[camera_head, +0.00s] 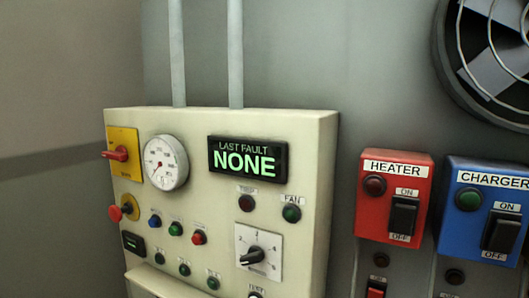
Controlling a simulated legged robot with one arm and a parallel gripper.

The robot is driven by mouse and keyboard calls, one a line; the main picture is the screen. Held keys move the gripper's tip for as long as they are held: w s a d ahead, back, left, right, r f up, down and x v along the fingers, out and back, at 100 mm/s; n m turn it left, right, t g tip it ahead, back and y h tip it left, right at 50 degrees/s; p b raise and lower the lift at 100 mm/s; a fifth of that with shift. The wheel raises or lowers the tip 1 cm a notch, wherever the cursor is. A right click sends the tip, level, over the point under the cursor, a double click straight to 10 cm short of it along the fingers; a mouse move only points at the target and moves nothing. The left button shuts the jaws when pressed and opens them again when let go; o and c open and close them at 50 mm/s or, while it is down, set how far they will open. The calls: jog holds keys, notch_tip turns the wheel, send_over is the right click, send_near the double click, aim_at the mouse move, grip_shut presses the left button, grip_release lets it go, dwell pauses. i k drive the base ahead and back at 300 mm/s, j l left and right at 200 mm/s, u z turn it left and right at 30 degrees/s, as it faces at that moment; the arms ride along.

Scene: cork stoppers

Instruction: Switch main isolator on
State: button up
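A beige control panel (320,140) stands against the wall in the head view. At its upper left is a yellow plate (124,139) with a red rotary handle (118,153), which looks like the main isolator. The handle lies roughly sideways and sticks out from the plate. I cannot read any on or off marks around it. My gripper is not in view, and nothing is seen touching the handle.
A round gauge (166,162) sits close right of the yellow plate. A display (248,160) reads "LAST FAULT NONE". A red mushroom button (116,212), small buttons and a rotary knob (253,256) lie below. Heater (371,210) and charger (466,223) boxes are at right.

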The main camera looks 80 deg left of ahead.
aim_at(121, 154)
jog(key=u, duration=3.45)
